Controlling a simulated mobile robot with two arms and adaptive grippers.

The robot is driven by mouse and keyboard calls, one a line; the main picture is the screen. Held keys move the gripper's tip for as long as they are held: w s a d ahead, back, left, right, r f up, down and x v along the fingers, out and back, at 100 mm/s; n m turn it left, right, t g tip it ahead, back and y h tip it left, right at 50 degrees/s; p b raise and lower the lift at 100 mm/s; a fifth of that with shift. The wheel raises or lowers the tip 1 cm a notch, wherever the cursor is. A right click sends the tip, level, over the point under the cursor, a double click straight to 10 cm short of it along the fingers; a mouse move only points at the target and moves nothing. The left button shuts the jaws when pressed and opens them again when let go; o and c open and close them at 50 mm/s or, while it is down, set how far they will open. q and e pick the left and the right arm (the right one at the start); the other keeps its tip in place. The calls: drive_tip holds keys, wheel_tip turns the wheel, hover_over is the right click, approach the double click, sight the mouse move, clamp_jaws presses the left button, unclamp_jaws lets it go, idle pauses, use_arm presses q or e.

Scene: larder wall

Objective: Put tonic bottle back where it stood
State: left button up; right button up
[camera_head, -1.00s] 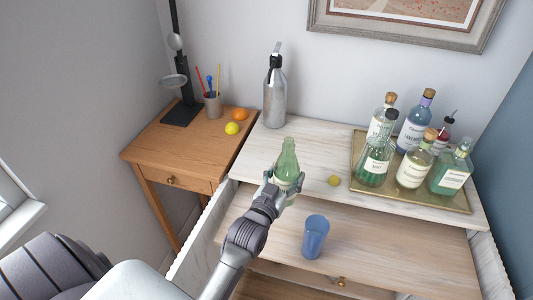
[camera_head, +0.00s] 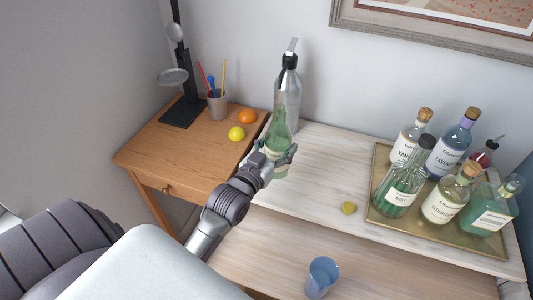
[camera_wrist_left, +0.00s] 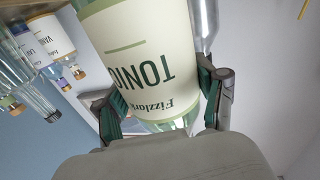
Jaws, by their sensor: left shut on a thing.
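The tonic bottle (camera_head: 278,130) is green glass and stands upright in my left gripper (camera_head: 273,162), in front of the silver siphon. In the left wrist view its cream label (camera_wrist_left: 145,62) reads "TONIC" upside down, and the gripper's two fingers (camera_wrist_left: 165,105) close on it from both sides. In the head view the bottle overlaps the left part of the white-topped cabinet (camera_head: 330,160). My right gripper is not in view.
The silver siphon (camera_head: 290,88) stands close behind the bottle. A brass tray (camera_head: 384,220) with several bottles is at the right. A blue cup (camera_head: 321,277) is lower, in front. A wooden side table (camera_head: 165,145) stands left.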

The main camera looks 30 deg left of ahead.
sight(267, 152)
use_arm(q)
drive_tip(key=a, duration=0.1)
drive_tip(key=a+f, duration=0.1)
drive_tip(key=shift+w+a+f, duration=0.2)
drive_tip(key=shift+a+f, duration=0.05)
drive_tip(key=shift+a, duration=0.15)
drive_tip(key=shift+a+f, duration=0.3)
drive_tip(key=shift+a, duration=0.15)
wheel_tip(267, 152, down, 4)
drive_tip(key=shift+p, duration=0.55)
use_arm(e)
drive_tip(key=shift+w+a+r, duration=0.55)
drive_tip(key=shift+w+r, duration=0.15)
use_arm(q)
drive_tip(key=shift+f, duration=0.15)
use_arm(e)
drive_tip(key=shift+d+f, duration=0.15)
use_arm(q)
drive_tip(key=o, duration=1.8)
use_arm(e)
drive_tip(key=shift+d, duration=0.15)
use_arm(q)
drive_tip(key=shift+s, duration=0.15)
